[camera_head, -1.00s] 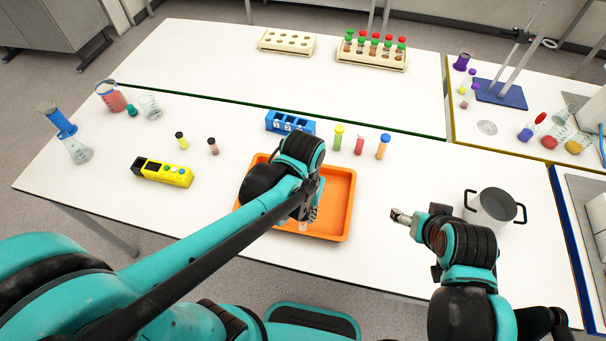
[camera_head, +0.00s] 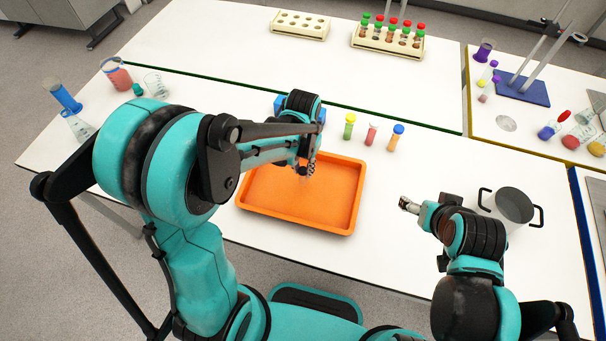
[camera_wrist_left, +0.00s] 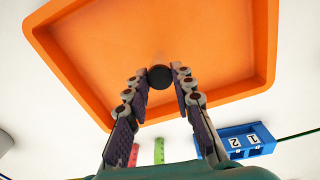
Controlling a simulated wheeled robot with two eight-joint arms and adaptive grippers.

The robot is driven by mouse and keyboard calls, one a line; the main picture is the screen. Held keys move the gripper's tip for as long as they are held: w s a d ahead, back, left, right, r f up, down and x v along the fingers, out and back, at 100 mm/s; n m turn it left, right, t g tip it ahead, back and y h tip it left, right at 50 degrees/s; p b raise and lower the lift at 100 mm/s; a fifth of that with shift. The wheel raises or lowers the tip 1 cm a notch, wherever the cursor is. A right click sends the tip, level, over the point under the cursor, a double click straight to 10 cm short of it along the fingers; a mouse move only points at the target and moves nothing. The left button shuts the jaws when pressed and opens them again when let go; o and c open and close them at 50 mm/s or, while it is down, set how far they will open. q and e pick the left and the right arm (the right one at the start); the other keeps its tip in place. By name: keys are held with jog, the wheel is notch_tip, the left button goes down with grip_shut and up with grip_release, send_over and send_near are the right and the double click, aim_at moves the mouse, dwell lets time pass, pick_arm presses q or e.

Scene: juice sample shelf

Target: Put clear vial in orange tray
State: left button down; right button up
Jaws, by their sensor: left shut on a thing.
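The orange tray (camera_head: 270,212) lies on the white table in front of me, with its bare floor showing. My left gripper (camera_head: 303,172) is over the back middle part of the tray. In the left wrist view my left gripper (camera_wrist_left: 160,88) is shut on the clear vial, whose round dark cap (camera_wrist_left: 160,76) shows between the fingertips. The vial's clear body is barely visible, and I cannot tell whether it touches the tray floor. My right gripper (camera_head: 408,204) is right of the tray, away from it, too small to judge its fingers.
A green vial (camera_head: 349,127), a red vial (camera_head: 370,134) and an orange vial (camera_head: 395,138) stand behind the tray. A blue numbered rack (camera_wrist_left: 246,142) is behind it too. A metal pot (camera_head: 510,207) stands at right. My left arm hides the table's left part.

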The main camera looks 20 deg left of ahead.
aim_at(303, 170)
pick_arm(q)
notch_tip(303, 170, down, 4)
jog(key=shift+r+b, duration=0.15)
jog(key=shift+b, duration=0.25)
jog(key=c, duration=1.3)
grip_release()
